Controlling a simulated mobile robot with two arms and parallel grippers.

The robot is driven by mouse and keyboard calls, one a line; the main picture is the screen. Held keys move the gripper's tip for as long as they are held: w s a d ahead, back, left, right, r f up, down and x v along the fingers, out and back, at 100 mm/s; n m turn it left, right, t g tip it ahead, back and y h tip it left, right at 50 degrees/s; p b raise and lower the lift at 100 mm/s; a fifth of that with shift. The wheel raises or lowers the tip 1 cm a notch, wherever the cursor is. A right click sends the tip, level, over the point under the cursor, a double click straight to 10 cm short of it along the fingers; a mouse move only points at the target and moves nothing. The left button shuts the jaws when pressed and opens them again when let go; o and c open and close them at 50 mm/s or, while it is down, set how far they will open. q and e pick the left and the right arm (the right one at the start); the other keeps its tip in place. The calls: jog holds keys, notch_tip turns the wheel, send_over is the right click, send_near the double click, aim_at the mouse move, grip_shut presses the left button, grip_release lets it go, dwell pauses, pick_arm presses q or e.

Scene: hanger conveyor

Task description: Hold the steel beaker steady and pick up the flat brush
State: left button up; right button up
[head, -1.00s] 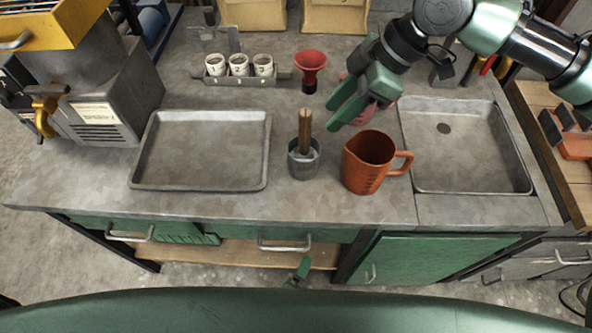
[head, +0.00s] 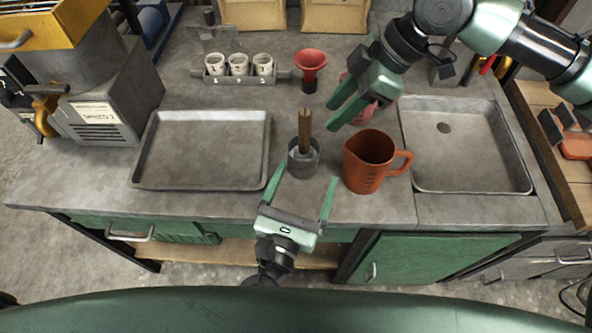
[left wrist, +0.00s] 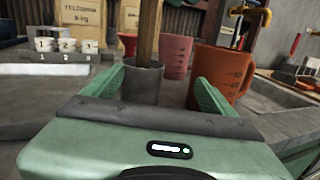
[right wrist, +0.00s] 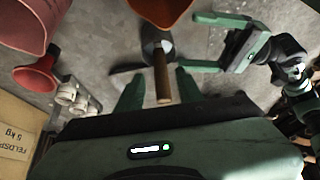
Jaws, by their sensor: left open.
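The steel beaker (head: 303,168) stands upright on the counter between the tray and an orange jug. The flat brush (head: 305,127) stands in it, its wooden handle up and its lower end hidden inside. My left gripper (head: 305,179) is open and low at the beaker's near side, one finger toward each side. In the left wrist view, the beaker (left wrist: 143,83) shows between the fingers, closer to the left one. My right gripper (head: 333,116) is open and empty, right of the brush handle and above the counter. In the right wrist view, the handle (right wrist: 162,80) appears between its fingers.
The orange jug (head: 368,166) stands close to the beaker's right. A metal tray (head: 140,160) is left. Behind are a red funnel-like cup (head: 311,63), a pink cup (head: 387,108) partly behind my right gripper, and a rack (head: 240,80) of numbered cups. A sink (head: 470,165) is at right.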

aim_at(297, 167)
pick_arm(q)
jog(key=w, duration=0.1)
jog(key=w+a+f, duration=0.2)
jog(key=w, duration=0.1)
jog(key=x, duration=0.7)
jog(key=shift+d+f, duration=0.15)
jog(key=shift+f, duration=0.1)
jog(key=shift+c, duration=0.4)
